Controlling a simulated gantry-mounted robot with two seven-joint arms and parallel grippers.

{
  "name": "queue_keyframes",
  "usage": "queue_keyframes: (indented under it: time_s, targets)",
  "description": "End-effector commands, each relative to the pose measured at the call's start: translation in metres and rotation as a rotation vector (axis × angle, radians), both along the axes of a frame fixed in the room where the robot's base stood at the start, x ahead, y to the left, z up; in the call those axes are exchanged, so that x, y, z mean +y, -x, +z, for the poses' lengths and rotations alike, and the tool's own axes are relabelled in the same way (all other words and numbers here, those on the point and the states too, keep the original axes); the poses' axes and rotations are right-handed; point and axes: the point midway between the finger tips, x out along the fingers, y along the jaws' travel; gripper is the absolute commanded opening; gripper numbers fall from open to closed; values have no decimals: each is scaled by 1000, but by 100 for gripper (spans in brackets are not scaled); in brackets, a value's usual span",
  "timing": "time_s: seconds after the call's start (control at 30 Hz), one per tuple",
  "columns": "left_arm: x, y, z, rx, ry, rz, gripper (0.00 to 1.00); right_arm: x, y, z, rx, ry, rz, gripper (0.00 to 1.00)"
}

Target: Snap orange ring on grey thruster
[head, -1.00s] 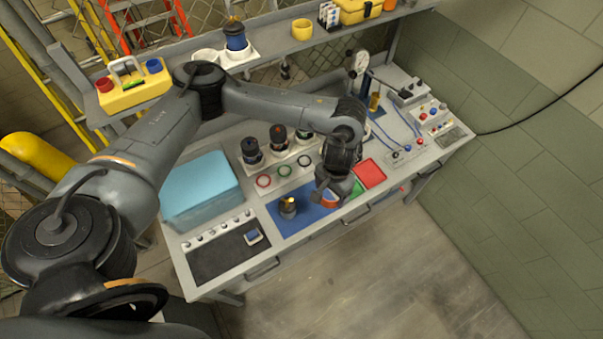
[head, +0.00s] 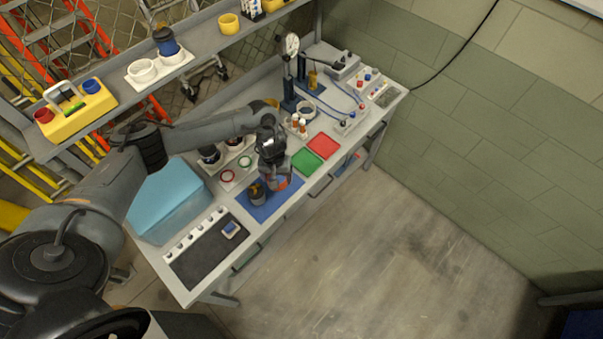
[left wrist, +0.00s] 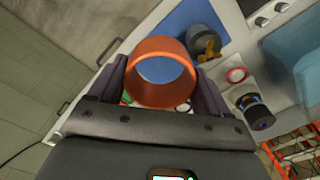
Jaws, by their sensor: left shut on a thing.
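The orange ring (left wrist: 160,52) is held between the two fingers of my left gripper (left wrist: 160,90), which is shut on it in the left wrist view. In the head view the left gripper (head: 273,180) is over the blue mat (head: 262,211), and the ring (head: 283,183) shows partly below it. The grey thruster (head: 257,196) stands upright on the blue mat, just left of the ring. In the left wrist view the thruster (left wrist: 205,48) is beyond the ring to the upper right, with a brass-coloured part on it. The ring is apart from the thruster. My right gripper is not in view.
A green mat (head: 307,160) and a red mat (head: 323,146) lie to the right. A light blue box (head: 165,200) and a dark tray (head: 212,257) are at left. Red and green rings (head: 227,176) and dark-topped parts stand behind. A gauge stand (head: 290,75) is at the back.

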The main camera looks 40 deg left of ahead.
Motion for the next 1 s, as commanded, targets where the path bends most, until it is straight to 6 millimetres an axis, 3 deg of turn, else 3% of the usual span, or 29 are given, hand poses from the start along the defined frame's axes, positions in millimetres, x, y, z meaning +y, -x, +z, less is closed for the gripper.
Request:
queue_keyframes:
  time_s: [0.03,0.2,0.4,0.67,1.0]
  targets:
    - [15,12,-6,6,-2,31,49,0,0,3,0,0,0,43]
    - [50,34,-16,3,-1,99,49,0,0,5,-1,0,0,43]
    - [74,48,-20,-1,1,140,49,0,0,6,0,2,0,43]
    - [82,52,-28,-2,2,152,49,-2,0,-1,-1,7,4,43]
    - [81,52,-49,-2,2,152,49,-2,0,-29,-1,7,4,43]
